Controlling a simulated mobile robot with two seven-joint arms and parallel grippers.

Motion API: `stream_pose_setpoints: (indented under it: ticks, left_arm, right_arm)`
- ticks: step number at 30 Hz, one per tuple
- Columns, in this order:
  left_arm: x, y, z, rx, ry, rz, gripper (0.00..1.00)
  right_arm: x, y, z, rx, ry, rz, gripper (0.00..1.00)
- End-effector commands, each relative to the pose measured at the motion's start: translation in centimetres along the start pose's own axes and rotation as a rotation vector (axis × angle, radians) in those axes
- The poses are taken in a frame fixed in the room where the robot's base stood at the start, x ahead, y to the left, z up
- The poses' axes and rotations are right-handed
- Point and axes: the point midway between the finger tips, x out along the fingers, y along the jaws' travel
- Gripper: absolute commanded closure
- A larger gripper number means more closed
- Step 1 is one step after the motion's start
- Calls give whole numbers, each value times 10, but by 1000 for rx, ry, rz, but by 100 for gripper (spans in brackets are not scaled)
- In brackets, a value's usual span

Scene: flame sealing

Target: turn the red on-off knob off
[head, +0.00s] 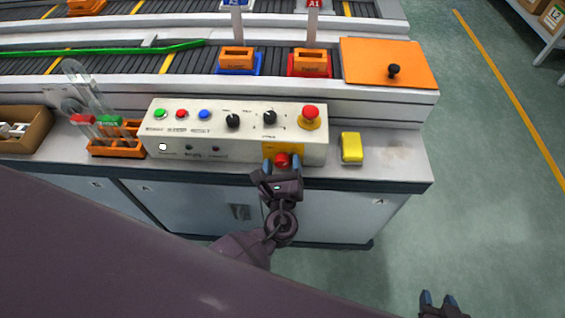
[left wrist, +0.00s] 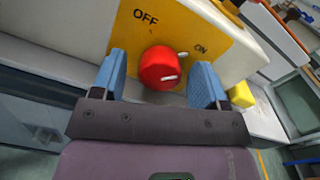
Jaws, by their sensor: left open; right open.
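The red on-off knob (head: 282,160) sits on a yellow plate on the front face of the white control box (head: 180,149). In the left wrist view the red knob (left wrist: 160,68) shows between my fingers, with its white mark pointing right, toward the ON side. The yellow plate (left wrist: 188,28) carries OFF at upper left and ON at right. My left gripper (head: 282,164) is open, its blue fingers on either side of the knob; I cannot tell whether they touch it. My right gripper (head: 438,299) is open and empty, low at the right, away from the box.
A red emergency button (head: 310,112) and black dials (head: 232,121) are on the box top. A yellow block (head: 351,148) stands right of the box. An orange rack (head: 118,149) with tubes is at the left. Open floor lies right of the bench.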

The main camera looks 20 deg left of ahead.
Motion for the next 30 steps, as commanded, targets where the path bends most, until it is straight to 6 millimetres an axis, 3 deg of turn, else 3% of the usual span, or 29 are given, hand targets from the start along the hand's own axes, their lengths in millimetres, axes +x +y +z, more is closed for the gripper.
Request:
stream_pose_setpoints:
  ticks: [10, 20, 30]
  left_arm:
    - [4, 0, 0, -1, 0, 0, 32]
    - [4, 0, 0, -1, 0, 0, 82]
    - [3, 1, -2, -51, 3, 1, 82]
  right_arm:
    - [-1, 2, 1, -5, -3, 0, 57]
    - [-1, 0, 1, 1, -2, 1, 57]
    - [1, -2, 5, 10, -7, 1, 57]
